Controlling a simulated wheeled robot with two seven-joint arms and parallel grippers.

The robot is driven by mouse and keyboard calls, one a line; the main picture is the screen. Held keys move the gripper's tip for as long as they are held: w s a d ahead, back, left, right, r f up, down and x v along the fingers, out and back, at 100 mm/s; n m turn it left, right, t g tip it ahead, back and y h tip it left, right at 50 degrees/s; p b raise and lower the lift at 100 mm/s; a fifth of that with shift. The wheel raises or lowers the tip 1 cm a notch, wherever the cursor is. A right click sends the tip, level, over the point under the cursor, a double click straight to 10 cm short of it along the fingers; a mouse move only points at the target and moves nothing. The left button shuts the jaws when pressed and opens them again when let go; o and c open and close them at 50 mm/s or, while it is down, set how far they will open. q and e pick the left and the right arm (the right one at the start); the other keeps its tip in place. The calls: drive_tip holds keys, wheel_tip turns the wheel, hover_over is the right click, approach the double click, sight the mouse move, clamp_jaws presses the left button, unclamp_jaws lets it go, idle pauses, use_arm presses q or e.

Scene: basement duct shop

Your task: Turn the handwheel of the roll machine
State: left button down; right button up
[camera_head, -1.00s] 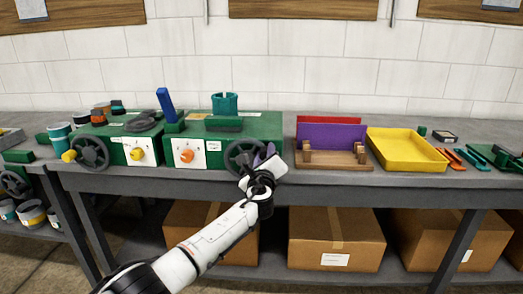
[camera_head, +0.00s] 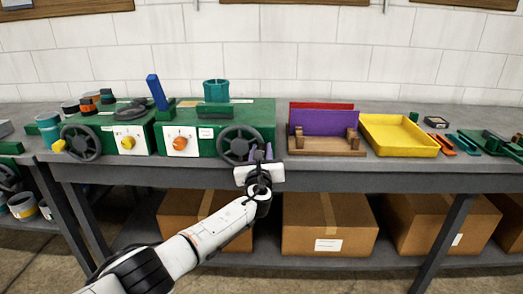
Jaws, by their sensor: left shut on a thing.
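Two green machines stand side by side on the grey bench. The right machine (camera_head: 258,119) has an orange knob (camera_head: 180,143) and a dark spoked handwheel (camera_head: 238,146) at its front right. The left machine (camera_head: 103,135) has a yellow knob (camera_head: 128,142) and another dark handwheel (camera_head: 81,143). My left gripper (camera_head: 262,152) is at the right side of the right machine's handwheel, its purple-grey fingers pointing up, shut on the rim. The fingers hide part of that rim, and the exact contact is too small to see. My right gripper is out of view.
A wooden rack with a purple panel (camera_head: 322,122) stands just right of the gripper. A yellow tray (camera_head: 398,135) and hand tools lie farther right. Cardboard boxes (camera_head: 328,226) sit on the shelf below. A blue lever (camera_head: 157,92) rises between the machines.

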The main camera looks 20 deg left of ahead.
use_arm(q)
drive_tip(key=shift+f, duration=0.2)
drive_tip(key=c, duration=1.7)
unclamp_jaws()
drive_tip(key=shift+r, duration=0.1)
drive_tip(key=shift+s+d+p, duration=0.1)
drive_tip(key=shift+s+p, duration=0.35)
drive_tip(key=shift+p+v, duration=1.55)
drive_tip(key=shift+v, duration=3.2)
